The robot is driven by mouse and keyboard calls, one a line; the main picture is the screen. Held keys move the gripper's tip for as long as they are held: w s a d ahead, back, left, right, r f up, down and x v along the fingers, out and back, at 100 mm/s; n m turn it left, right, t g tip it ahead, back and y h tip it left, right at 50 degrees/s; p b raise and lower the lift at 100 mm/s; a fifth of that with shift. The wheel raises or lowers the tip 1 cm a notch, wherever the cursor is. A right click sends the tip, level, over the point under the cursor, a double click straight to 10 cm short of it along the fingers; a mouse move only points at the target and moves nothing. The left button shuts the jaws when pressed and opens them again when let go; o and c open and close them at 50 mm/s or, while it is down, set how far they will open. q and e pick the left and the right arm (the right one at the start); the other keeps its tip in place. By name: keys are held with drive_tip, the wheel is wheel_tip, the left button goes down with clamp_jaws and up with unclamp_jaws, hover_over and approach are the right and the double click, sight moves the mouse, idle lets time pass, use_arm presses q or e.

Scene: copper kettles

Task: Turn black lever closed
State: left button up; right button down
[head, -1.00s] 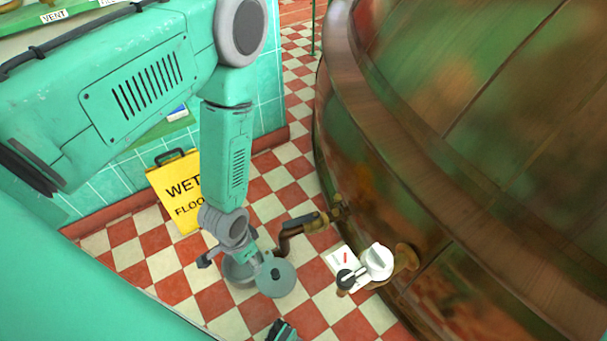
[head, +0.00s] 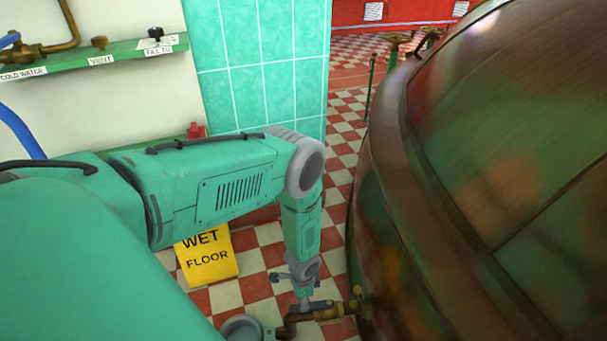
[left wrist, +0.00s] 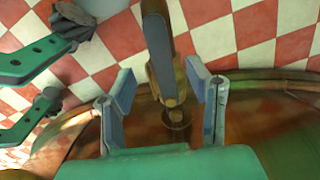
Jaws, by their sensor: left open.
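The black lever (left wrist: 156,38) points away from the kettle wall, above its brass valve (left wrist: 166,82), in the left wrist view. My left gripper (left wrist: 163,88) is open, its two fingers on either side of the valve end with visible gaps. In the head view, the brass tap (head: 350,305) juts left from the copper kettle (head: 400,190), and my left gripper (head: 304,300) is above its outer part. The lever is hard to make out there.
A yellow wet-floor sign (head: 208,260) stands left of my left forearm. A labelled green shelf (head: 100,60) runs along the wall. Checkered floor (head: 340,170) is clear between wall and kettle.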

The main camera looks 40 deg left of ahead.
sight(312, 307)
use_arm(q)
wheel_tip(312, 307, down, 6)
drive_tip(key=shift+r+b, duration=0.15)
drive_tip(key=shift+b, duration=0.7)
clamp_jaws()
